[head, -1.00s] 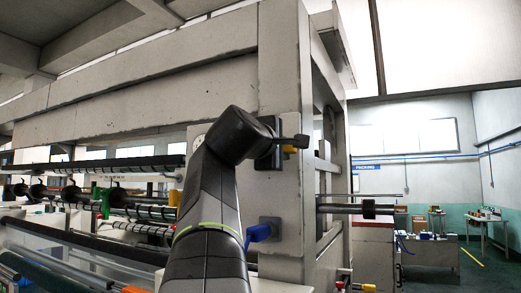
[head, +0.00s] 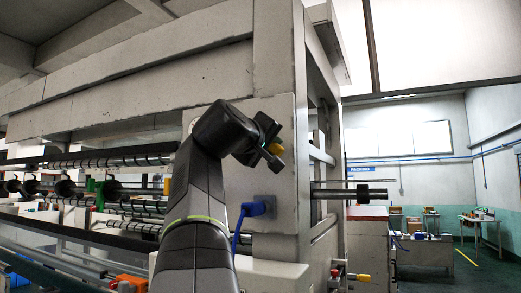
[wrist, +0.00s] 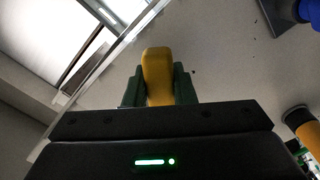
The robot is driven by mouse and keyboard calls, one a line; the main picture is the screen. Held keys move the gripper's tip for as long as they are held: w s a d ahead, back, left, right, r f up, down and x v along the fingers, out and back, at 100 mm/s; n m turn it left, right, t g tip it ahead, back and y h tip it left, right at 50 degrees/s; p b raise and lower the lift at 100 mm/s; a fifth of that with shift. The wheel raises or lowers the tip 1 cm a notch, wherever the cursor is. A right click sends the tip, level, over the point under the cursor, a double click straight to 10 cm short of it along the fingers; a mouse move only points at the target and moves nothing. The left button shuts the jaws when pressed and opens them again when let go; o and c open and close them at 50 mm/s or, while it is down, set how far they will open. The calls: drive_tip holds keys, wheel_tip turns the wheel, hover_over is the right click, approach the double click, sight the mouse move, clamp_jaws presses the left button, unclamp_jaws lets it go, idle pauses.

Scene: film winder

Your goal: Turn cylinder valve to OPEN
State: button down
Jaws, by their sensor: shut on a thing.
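A yellow handle (wrist: 157,66), which looks like the cylinder valve's lever, is between the two dark green fingers of my gripper (wrist: 158,85) in the wrist view. The fingers touch it on both sides, and my gripper is shut on it. In the head view my gripper (head: 272,150) is tilted in front of the grey machine frame, and a small part of the yellow handle (head: 277,149) shows at its fingers. The valve body is hidden, and I can read no OPEN mark.
A blue plug with a cable (head: 256,209) is on the machine post (head: 275,90) below my gripper. A dark roller shaft (head: 350,193) sticks out to the right. Red and yellow fittings (head: 362,277) are low on the right.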

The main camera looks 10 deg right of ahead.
drive_tip(key=a+f+m+b, duration=0.1)
drive_tip(key=m, duration=0.1)
drive_tip(key=w+a+f+m+b, duration=0.1)
drive_tip(key=m+b, duration=0.1)
drive_tip(key=m, duration=0.1)
drive_tip(key=w+a+f+m+b, duration=0.1)
drive_tip(key=m, duration=0.2)
drive_tip(key=shift+w+a, duration=0.25)
drive_tip(key=shift+a, duration=0.05)
drive_tip(key=shift+w+a+m+b, duration=0.2)
drive_tip(key=shift+a+m+b, duration=0.1)
drive_tip(key=shift+m, duration=0.3)
drive_tip(key=shift+w+a+m+b, duration=0.2)
drive_tip(key=shift+a+m, duration=0.1)
drive_tip(key=shift+m, duration=0.3)
drive_tip(key=shift+r, duration=0.1)
drive_tip(key=c, duration=1.2)
unclamp_jaws()
drive_tip(key=shift+a, duration=0.1)
